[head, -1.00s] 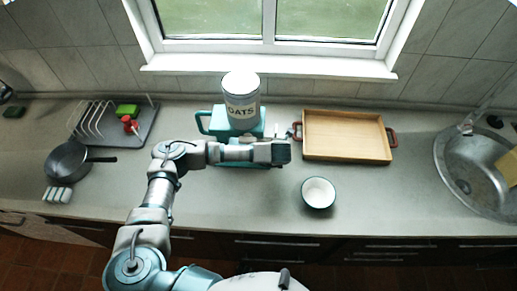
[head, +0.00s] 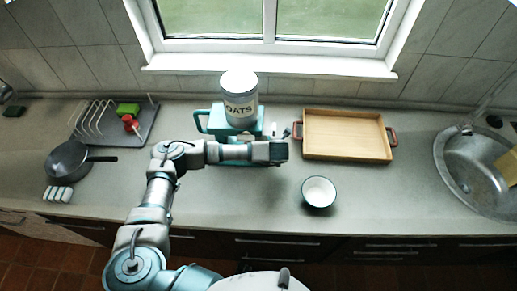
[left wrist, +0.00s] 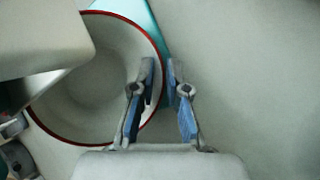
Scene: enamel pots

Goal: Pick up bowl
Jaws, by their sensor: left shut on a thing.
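A pale bowl with a red rim (left wrist: 98,118) fills the left of the left wrist view, partly covered by a pale part at upper left. My left gripper (left wrist: 160,75) is shut on its right wall, one finger inside the rim and one outside. A second bowl, white with a dark green rim (head: 318,191), stands on the counter to the right of my left arm. My right gripper is not in view.
An oats canister (head: 240,98) stands on a teal object (head: 215,122) behind my left forearm. A wooden tray (head: 347,136) lies to the right, a sink (head: 470,170) beyond it. A pan (head: 68,160) and dish rack (head: 97,118) are at left.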

